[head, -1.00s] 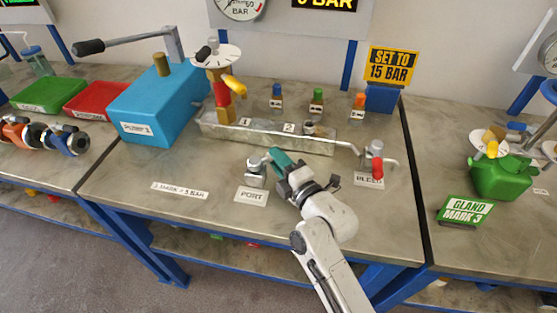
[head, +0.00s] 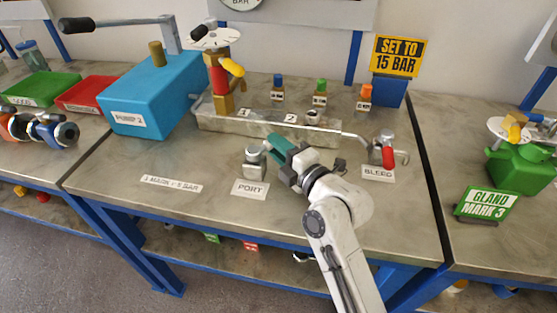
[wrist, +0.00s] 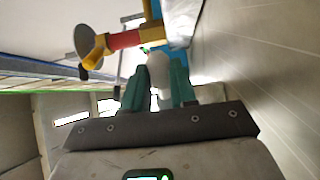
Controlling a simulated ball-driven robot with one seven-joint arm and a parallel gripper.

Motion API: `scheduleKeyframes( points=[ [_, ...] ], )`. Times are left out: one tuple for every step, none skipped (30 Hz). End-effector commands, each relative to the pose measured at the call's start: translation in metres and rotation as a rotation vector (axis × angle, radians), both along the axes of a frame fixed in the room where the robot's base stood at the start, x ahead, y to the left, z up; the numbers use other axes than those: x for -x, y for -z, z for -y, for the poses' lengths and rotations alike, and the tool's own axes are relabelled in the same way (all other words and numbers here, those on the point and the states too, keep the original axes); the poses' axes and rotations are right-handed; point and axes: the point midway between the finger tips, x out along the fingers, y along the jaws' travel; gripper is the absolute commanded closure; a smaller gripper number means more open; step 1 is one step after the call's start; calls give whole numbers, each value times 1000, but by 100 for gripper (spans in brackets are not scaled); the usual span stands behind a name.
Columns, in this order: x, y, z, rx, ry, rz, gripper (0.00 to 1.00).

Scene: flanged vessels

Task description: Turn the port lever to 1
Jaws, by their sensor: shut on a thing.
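The silver port valve (head: 255,160) stands on the bench behind the white PORT label (head: 250,189). My gripper (head: 284,150), with teal fingers, is just right of the valve body. In the wrist view my gripper (wrist: 158,85) is shut on a pale grey piece (wrist: 158,70), which I take to be the port lever. In the head view the fingers hide the lever, so its exact angle cannot be told. The marks 1 (head: 248,114) and 2 (head: 290,118) are on the metal trough behind the valve.
The bleed valve (head: 384,152) with a red handle stands to the right, joined by a thin pipe. A blue pump (head: 155,95) is at left. A red and yellow valve column (head: 218,75) rises behind.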

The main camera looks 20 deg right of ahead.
Motion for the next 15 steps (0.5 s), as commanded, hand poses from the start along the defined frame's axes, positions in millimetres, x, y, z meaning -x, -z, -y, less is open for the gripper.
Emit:
scheduleKeyframes(
  points=[
    [-1, 6, 5, -5, 0, 4, 100],
    [-1, 6, 5, -4, -6, 3, 100],
    [-1, 6, 6, -2, -13, 5, 100],
    [-1, 6, 6, -2, -20, 5, 100],
    [-1, 7, 6, -2, -28, 5, 100],
    [-1, 6, 6, -1, -37, 5, 100],
    [-1, 7, 6, -1, -45, 5, 100],
    [-2, 7, 6, -1, -54, 6, 100],
    [-2, 7, 6, 1, -66, 4, 100],
    [-2, 7, 6, 0, -77, 5, 100],
    [-3, 7, 6, 0, -87, 5, 100],
    [-4, 6, 7, 1, -102, 4, 100],
    [-4, 6, 7, 2, -112, 4, 100],
    [-4, 6, 6, 2, -123, 4, 100],
    [-5, 5, 6, 3, -136, 4, 100]
  ],
)
